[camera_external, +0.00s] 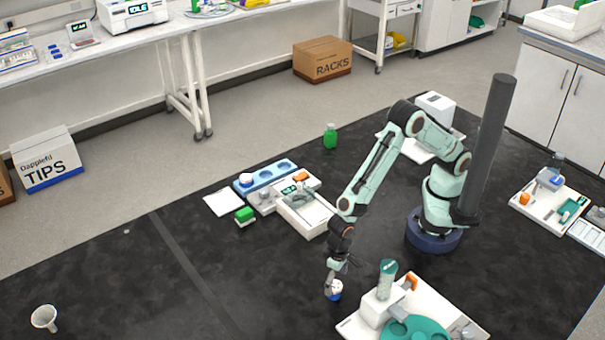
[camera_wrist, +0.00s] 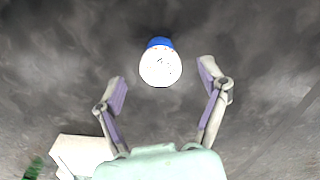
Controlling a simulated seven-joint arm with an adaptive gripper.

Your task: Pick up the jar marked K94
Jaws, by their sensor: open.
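A small jar with a white top and a blue side (camera_wrist: 160,64) stands on the dark mat. In the wrist view it lies just ahead of and between my fingertips. The marks on its top are too small to read, so I cannot tell whether it says K94. In the external view the jar (camera_external: 335,291) is directly at my gripper (camera_external: 330,280), partly hidden by it. My gripper (camera_wrist: 162,88) is open, with its two fingers apart and nothing held between them.
A white tray (camera_external: 357,325) with a teal round device stands close to the right of the jar. A white open box (camera_external: 318,222), a blue rack (camera_external: 283,168) and a green bottle (camera_external: 330,136) stand farther back. A funnel (camera_external: 45,318) lies far left. The mat left of the jar is clear.

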